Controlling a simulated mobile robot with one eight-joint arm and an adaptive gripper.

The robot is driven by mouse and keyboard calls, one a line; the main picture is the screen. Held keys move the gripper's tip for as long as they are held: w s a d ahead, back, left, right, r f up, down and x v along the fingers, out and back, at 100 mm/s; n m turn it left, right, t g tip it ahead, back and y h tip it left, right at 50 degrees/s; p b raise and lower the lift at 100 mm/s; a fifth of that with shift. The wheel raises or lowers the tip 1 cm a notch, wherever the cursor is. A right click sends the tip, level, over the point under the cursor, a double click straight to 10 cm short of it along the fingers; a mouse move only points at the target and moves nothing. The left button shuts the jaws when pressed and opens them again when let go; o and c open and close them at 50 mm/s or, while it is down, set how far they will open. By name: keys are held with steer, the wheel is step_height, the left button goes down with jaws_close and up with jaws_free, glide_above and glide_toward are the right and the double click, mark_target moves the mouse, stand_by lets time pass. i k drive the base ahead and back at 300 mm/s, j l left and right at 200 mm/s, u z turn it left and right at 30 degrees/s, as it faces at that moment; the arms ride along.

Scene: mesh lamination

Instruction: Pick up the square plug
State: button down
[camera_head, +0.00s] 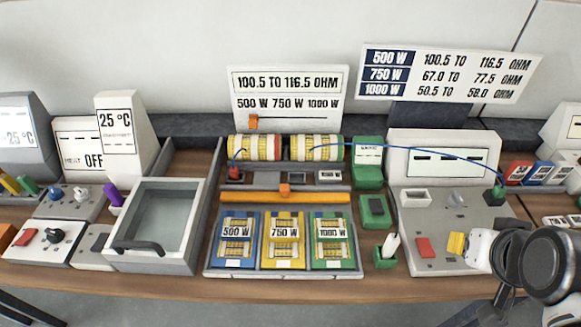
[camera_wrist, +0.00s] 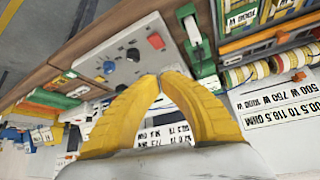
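A blue cable (camera_head: 425,149) runs from a small red plug-like block (camera_head: 235,174) at the left of the resistor stand to a small green plug-like block (camera_head: 499,192) on the right panel. I cannot tell from its shape which of them is the square plug. My gripper (camera_head: 456,243) is over the front right of that panel, apart from both blocks. In the wrist view its yellow fingers (camera_wrist: 160,76) meet at the tips, and nothing shows between them.
The grey right panel (camera_head: 440,225) bears a red button (camera_head: 424,247) and a knob. A green holder (camera_head: 384,262) with a white piece stands left of it. A sign (camera_head: 450,72) stands behind. Coloured blocks (camera_head: 540,172) stand to the right.

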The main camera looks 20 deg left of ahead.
mark_target(496, 191)
steer(key=i+l, duration=0.35)
steer(key=l, duration=0.2)
steer(key=i+l, duration=0.35)
steer(key=l, duration=0.15)
